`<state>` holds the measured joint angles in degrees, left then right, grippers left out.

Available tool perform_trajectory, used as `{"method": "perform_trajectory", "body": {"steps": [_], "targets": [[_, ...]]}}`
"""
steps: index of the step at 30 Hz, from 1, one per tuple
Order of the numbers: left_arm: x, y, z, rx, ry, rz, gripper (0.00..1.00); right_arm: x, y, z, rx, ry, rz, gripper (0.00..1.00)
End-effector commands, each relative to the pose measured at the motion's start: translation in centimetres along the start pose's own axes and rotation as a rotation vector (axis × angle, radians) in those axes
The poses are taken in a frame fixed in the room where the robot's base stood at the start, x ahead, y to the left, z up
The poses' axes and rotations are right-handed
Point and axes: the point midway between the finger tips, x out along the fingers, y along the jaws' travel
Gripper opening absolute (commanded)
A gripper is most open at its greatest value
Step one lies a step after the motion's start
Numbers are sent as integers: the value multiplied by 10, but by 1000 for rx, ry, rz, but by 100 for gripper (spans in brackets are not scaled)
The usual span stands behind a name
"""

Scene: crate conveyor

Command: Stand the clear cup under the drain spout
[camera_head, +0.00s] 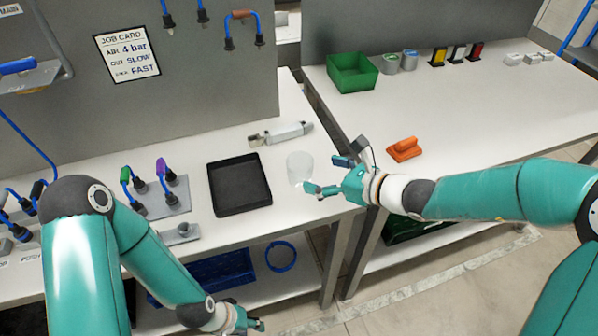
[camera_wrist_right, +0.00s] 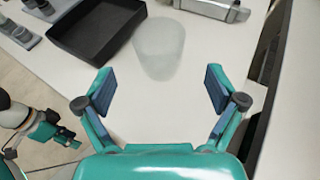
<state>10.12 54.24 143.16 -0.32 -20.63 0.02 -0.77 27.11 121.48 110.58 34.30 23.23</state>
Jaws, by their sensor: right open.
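The clear cup (camera_head: 300,168) stands upright on the left white bench, right of the black tray; in the right wrist view it (camera_wrist_right: 160,48) is just ahead of the fingers. My right gripper (camera_head: 326,175) is open, its fingertips spread in front of the cup, with nothing between them (camera_wrist_right: 160,92). A grey-white metal unit (camera_head: 283,133) lies behind the cup; I cannot tell whether it bears the drain spout. My left gripper (camera_head: 248,322) hangs low at the bottom edge, in front of the bench; its finger state is unclear.
The black tray (camera_head: 243,209) stands left of the cup. Left of it are hose fittings with green and purple levers (camera_head: 161,168). On the right bench are an orange block (camera_head: 404,149) and a green bin (camera_head: 352,86). A gap separates the benches.

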Motion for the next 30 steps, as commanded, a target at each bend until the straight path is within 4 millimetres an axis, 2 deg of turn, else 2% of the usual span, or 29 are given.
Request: {"method": "perform_trajectory", "body": {"steps": [3,11,18,22,28,30], "targets": [[-1,0,0,0,0,0,40,15,0,0,0,2,1,94],[-4,2,0,0,0,0,40,31,1,1,0,2,1,94],[-11,4,0,0,0,0,40,64,1,2,-1,2,1,94],[-12,4,0,0,0,0,40,71,1,1,-1,1,0,94],[-11,4,0,0,0,0,40,71,1,1,-1,1,-1,94],[-11,4,0,0,0,0,40,71,1,1,-1,1,-1,82]]}}
